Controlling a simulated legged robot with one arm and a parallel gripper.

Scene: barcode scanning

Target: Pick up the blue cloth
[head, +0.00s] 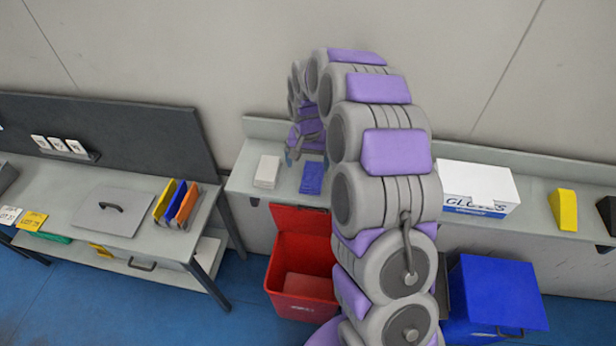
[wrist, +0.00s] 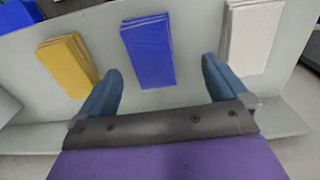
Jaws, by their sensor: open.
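The blue cloth (head: 312,178) is a folded stack lying flat on the grey shelf (head: 240,185), beside a white cloth (head: 267,171). In the wrist view the blue cloth (wrist: 148,50) lies ahead of my gripper (wrist: 160,78), roughly between the lines of its two blue fingers. My gripper is open and empty, with a gap to be seen between the fingers. In the head view my gripper (head: 303,150) is above the shelf near the blue cloth, and my arm partly hides it.
In the wrist view a yellow cloth (wrist: 68,65) lies left of the blue one and a white cloth (wrist: 252,36) lies right. A red bin (head: 300,262) stands below the shelf. A glove box (head: 478,188) and a yellow wedge (head: 563,210) sit farther right.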

